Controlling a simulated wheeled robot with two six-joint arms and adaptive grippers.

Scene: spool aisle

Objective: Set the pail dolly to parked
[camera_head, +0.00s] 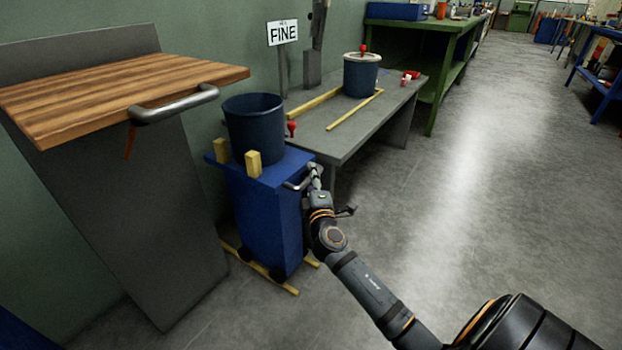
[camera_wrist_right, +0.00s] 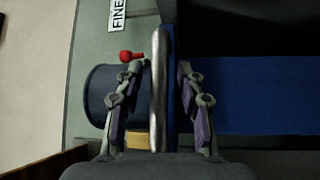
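The pail dolly (camera_head: 268,215) is a blue box on dark wheels, standing beside the grey table. A dark blue pail (camera_head: 254,128) stands on its top behind two yellow blocks (camera_head: 253,164). A grey bar handle (camera_head: 296,184) sticks out of its right side. My right gripper (camera_head: 315,176) is at this handle. In the right wrist view the handle (camera_wrist_right: 158,95) runs between the two spread fingers, with gaps visible on both sides. My left gripper is out of view.
Yellow strips (camera_head: 285,286) lie on the floor by the dolly's wheels. A wood-topped stand (camera_head: 120,95) is at left. The floor at right is clear.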

